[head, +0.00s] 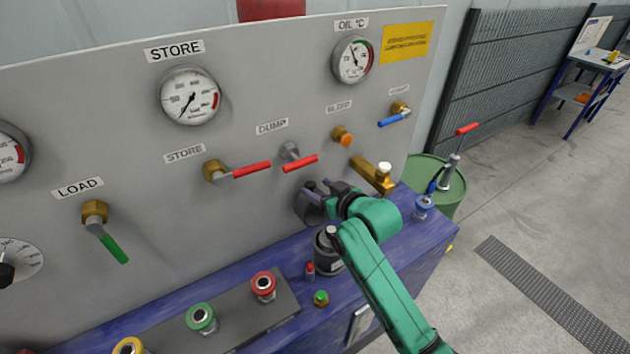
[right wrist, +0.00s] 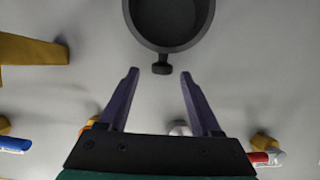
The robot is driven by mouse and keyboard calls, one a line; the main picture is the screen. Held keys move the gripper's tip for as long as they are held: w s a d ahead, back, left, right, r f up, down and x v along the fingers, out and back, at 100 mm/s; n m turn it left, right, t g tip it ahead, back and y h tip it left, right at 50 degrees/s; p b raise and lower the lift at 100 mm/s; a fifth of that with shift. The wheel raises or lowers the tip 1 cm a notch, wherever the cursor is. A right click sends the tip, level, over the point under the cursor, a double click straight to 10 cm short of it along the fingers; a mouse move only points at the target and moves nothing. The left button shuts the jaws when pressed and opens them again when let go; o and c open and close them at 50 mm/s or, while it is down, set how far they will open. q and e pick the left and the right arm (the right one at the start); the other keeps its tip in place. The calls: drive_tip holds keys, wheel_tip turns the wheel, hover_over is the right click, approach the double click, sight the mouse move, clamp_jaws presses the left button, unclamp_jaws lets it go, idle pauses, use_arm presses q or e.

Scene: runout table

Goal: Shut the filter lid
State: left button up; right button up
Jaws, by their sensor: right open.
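A dark round cup-like part (right wrist: 172,22), seemingly of the filter, shows at the top of the right wrist view with a hollow inside and a small tab (right wrist: 160,69) on its rim. In the head view a dark round part (head: 306,208) sits against the panel, partly hidden by my right gripper (head: 325,190). I cannot tell whether this is the lid or the housing. My right gripper is open and empty; in the right wrist view its fingertips (right wrist: 159,74) appear either side of the tab, contact unclear. My left gripper is not in view.
A dark cylinder (head: 326,262) stands on the blue bench (head: 385,258) below the gripper. A brass block with a white knob (head: 372,174) juts out just right of it. Red valve handles (head: 300,163) are above left. A green drum (head: 453,186) stands beyond the bench.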

drive_tip(key=shift+w+a+f, duration=0.2)
drive_tip(key=shift+w+a, duration=0.15)
drive_tip(key=shift+w, duration=0.25)
drive_tip(key=shift+w+a+f, duration=0.1)
drive_tip(key=shift+a, duration=0.3)
clamp_jaws()
idle(0.7)
